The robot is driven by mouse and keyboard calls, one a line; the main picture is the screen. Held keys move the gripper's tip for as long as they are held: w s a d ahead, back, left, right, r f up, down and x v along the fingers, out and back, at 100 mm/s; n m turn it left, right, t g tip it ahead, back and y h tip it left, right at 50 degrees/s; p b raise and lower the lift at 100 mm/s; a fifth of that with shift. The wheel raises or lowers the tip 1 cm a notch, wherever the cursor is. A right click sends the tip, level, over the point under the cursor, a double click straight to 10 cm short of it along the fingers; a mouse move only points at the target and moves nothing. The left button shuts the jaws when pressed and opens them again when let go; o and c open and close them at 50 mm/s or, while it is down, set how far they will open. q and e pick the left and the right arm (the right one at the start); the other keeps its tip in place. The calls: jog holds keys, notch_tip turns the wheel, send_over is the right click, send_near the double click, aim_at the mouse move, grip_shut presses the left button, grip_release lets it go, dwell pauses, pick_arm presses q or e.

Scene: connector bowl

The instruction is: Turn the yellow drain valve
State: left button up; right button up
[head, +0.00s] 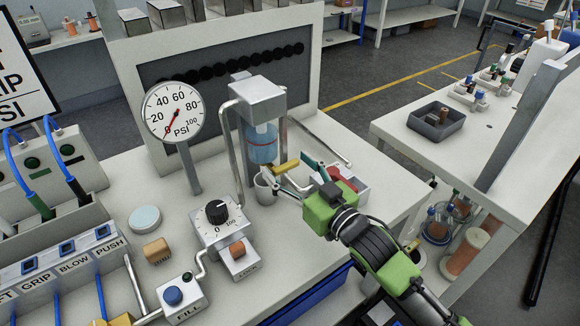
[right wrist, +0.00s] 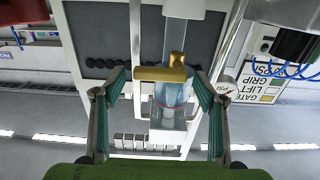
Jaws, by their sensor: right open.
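The yellow drain valve (head: 287,167) sticks out below the clear bowl (head: 262,144) of the grey filter unit, which holds blue liquid. In the right wrist view the yellow valve (right wrist: 163,73) shows as a bar with a short stem, in front of the bowl (right wrist: 172,95). My right gripper (head: 294,176) is open, with its teal-padded fingers on either side of the valve. In the right wrist view the gripper (right wrist: 160,80) has clear gaps between both fingers and the valve; I see no contact. My left gripper is out of view.
A small grey cup (head: 265,189) stands below the bowl. A pressure gauge (head: 174,112) on a post, a black dial (head: 217,211) and an orange LOCK button (head: 238,250) are to the left. A tray with a red item (head: 340,174) lies behind my right gripper.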

aim_at(271, 159)
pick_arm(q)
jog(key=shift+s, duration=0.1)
pick_arm(e)
jog(key=c, duration=1.1)
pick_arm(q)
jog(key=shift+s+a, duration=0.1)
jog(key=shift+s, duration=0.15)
